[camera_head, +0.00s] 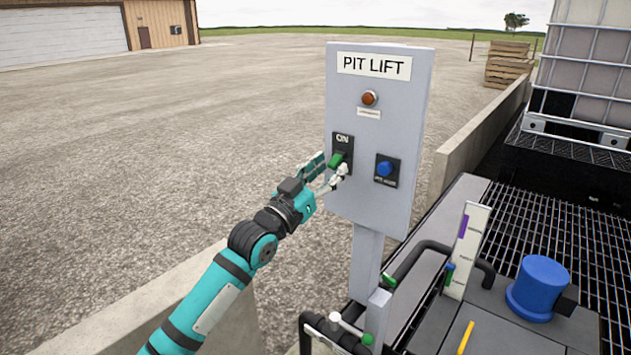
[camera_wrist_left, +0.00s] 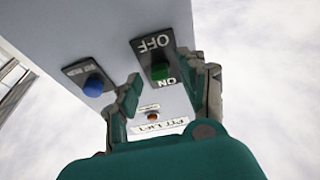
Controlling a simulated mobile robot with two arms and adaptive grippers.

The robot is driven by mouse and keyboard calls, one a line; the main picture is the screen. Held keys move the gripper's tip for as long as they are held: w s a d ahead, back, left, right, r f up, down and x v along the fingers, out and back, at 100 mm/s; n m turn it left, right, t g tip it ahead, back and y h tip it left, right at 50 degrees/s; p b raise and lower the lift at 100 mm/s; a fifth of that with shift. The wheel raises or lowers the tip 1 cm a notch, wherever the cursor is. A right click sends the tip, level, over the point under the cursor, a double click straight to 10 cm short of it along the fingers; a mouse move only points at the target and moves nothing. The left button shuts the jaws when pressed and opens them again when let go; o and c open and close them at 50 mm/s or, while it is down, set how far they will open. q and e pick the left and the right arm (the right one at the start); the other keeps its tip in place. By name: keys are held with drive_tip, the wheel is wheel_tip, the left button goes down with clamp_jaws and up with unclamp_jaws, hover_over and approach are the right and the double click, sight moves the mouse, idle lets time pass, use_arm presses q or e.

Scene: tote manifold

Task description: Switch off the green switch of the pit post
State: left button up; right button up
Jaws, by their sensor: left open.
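The pit post is a grey panel (camera_head: 377,205) headed "PIT LIFT" on a grey stand. Its green switch (camera_head: 336,160) sits on a black plate at the panel's left, under the word "ON". In the left wrist view the panel is upside down, and the green switch (camera_wrist_left: 160,71) shows between the words "OFF" and "ON", closer to "ON". My left gripper (camera_head: 330,173) is open in front of the switch, and its fingers (camera_wrist_left: 168,98) stand on either side of it. I cannot tell whether they touch it. My right gripper is not in view.
A blue button (camera_head: 385,168) is to the right of the switch, and an orange lamp (camera_head: 369,98) is above. Pipes with small valves (camera_head: 345,330) are below the panel. A blue cylinder (camera_head: 541,287) and a low concrete wall (camera_head: 480,140) are to the right.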

use_arm(q)
drive_tip(key=v, duration=1.1)
drive_tip(key=shift+s+a, duration=0.2)
drive_tip(key=shift+f, duration=0.15)
